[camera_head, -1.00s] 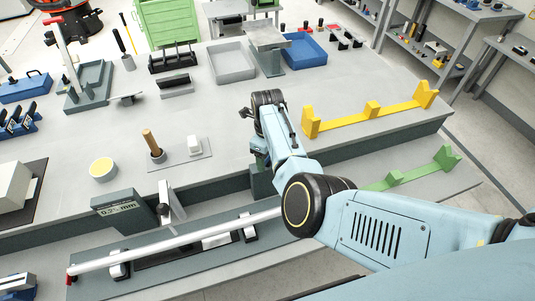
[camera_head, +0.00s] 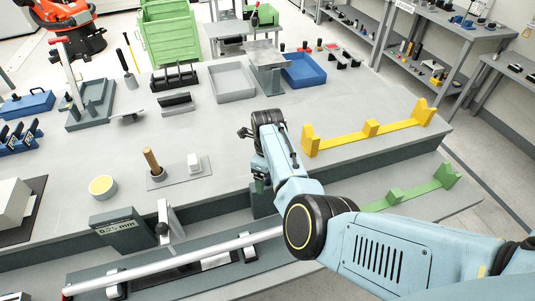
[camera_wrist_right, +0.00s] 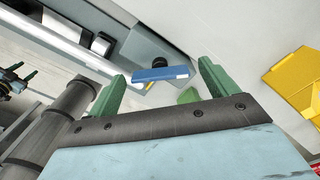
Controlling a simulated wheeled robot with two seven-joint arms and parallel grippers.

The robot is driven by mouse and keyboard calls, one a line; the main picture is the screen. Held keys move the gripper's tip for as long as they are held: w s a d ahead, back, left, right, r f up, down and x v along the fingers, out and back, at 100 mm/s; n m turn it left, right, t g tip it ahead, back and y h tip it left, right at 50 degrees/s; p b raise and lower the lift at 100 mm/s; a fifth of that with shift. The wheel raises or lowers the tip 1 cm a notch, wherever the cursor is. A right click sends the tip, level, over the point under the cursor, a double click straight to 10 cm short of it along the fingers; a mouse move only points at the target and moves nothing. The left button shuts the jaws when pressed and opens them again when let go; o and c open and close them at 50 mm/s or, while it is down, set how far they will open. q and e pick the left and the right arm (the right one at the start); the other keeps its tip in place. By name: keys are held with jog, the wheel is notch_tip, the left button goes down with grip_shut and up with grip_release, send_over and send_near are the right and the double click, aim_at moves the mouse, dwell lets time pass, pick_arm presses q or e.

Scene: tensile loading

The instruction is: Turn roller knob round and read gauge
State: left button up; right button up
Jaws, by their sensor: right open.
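A gauge box (camera_head: 128,230) with a lit display stands beside a long silver roller (camera_head: 180,263) on the lower ledge; the display appears to read 0.25 mm. My right gripper (camera_head: 260,182) points down at the bench's front edge. In the right wrist view its green fingers (camera_wrist_right: 163,84) are apart and empty. Beyond them are a blue piece with a white label (camera_wrist_right: 163,74) and a dark round part (camera_wrist_right: 159,62). My left gripper is not in view.
A yellow cradle (camera_head: 371,128) stands on the bench to the right, with a green one (camera_head: 397,195) on the ledge below. A small plate (camera_head: 178,172) holding a wooden-handled tool and a yellow-topped cup (camera_head: 102,187) are left of the arm.

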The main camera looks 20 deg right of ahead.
jog(key=n, duration=0.4)
jog(key=shift+d+n, duration=0.1)
jog(key=shift+n, duration=0.3)
jog(key=n, duration=0.8)
jog(key=shift+n, duration=0.4)
jog(key=n, duration=3)
jog(key=n+b, duration=0.1)
jog(key=n, duration=0.3)
jog(key=shift+f, duration=0.1)
jog(key=n+b, duration=0.1)
jog(key=n, duration=0.3)
jog(key=shift+b, duration=0.35)
jog(key=n+b, duration=0.1)
jog(key=n, duration=0.3)
jog(key=n+b, duration=0.1)
jog(key=n, duration=0.5)
jog(key=shift+b, duration=0.4)
notch_tip(320, 180, up, 14)
jog(key=b, duration=0.1)
jog(key=shift+f+n, duration=0.25)
jog(key=shift+n, duration=0.15)
